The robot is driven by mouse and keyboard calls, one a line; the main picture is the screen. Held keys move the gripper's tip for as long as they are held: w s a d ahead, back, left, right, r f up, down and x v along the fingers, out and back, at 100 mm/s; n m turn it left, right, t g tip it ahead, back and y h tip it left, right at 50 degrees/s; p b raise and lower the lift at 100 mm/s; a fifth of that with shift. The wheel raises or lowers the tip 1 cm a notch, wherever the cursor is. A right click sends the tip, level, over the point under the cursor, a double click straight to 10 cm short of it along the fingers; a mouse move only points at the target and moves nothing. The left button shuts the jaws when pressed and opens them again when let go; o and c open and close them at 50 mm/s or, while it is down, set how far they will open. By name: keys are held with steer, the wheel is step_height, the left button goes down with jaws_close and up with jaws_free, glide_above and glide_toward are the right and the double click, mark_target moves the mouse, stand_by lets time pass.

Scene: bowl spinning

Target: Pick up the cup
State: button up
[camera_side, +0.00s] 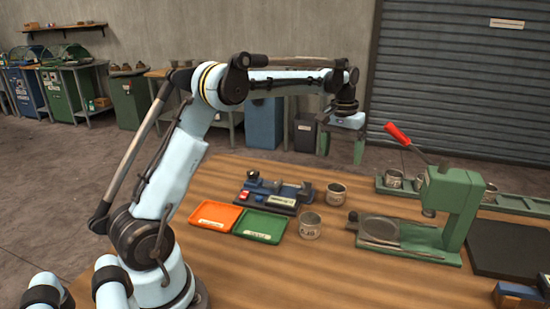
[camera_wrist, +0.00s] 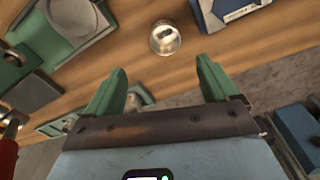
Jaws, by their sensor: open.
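One metal cup (camera_side: 336,194) stands upright on the wooden table beside the blue fixture. A second metal cup (camera_side: 310,226), with markings on its side, stands nearer the camera. My gripper (camera_side: 344,152) is open and empty, well above the table and towards its far side. In the wrist view, its green fingers (camera_wrist: 160,76) are wide apart. A cup (camera_wrist: 165,38) shows beyond the fingertips, seen from above, with something dark inside or at its bottom. I cannot tell for sure which of the two cups this is.
A green press (camera_side: 455,210) with a red-handled lever (camera_side: 398,134) stands to the right. A green rack (camera_side: 515,203) holding cups lies behind it. The blue fixture (camera_side: 275,194), an orange tray (camera_side: 214,217) and a green tray (camera_side: 260,226) are to the left.

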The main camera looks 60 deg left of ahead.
mark_target(337, 190)
steer(key=f, duration=0.9)
steer(key=a+f, duration=0.1)
steer(key=f, duration=0.3)
steer(key=shift+w+f, duration=0.3)
steer(key=shift+w, duration=0.1)
steer(key=c, duration=1.1)
steer(key=shift+r, duration=0.1)
